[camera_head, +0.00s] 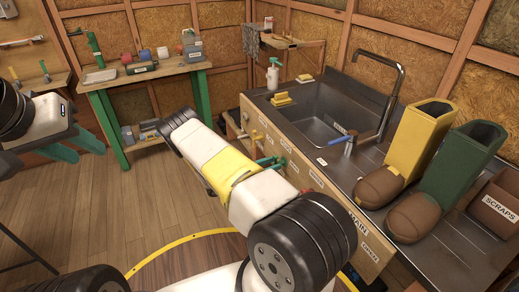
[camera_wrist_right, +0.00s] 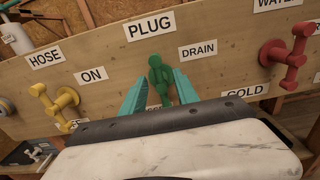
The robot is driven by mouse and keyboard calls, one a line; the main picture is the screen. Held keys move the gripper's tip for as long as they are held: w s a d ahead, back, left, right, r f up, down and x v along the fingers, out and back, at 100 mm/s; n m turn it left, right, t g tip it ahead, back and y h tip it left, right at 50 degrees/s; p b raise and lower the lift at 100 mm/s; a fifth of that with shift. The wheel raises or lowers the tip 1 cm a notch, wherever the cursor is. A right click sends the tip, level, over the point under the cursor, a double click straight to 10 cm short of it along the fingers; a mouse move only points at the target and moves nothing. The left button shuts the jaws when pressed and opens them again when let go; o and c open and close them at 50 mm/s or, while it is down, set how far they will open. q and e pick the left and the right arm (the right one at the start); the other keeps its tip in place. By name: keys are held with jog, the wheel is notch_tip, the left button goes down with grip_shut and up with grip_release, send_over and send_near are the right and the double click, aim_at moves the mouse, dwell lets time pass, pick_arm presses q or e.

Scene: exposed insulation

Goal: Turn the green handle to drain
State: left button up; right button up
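The green handle (camera_wrist_right: 158,72) stands out from the wooden panel in the right wrist view, below the PLUG label (camera_wrist_right: 150,27) and left of the DRAIN label (camera_wrist_right: 198,49). It looks roughly upright. My right gripper (camera_wrist_right: 160,77) is open, with one teal finger on each side of the handle and small gaps showing. The lower part of the handle is hidden behind the gripper's body. In the head view my right gripper (camera_head: 270,162) is at the sink's front panel. My left gripper (camera_head: 92,147) is open and empty at the far left, away from the sink.
A yellow handle (camera_wrist_right: 52,104) is left of the green one and a red handle (camera_wrist_right: 286,57) is right of it. The sink (camera_head: 325,107) has a tall faucet (camera_head: 392,95). A green-legged workbench (camera_head: 145,75) is behind.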

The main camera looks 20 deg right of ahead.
jog(key=shift+w+d, duration=0.1)
jog(key=shift+d, duration=0.8)
grip_shut()
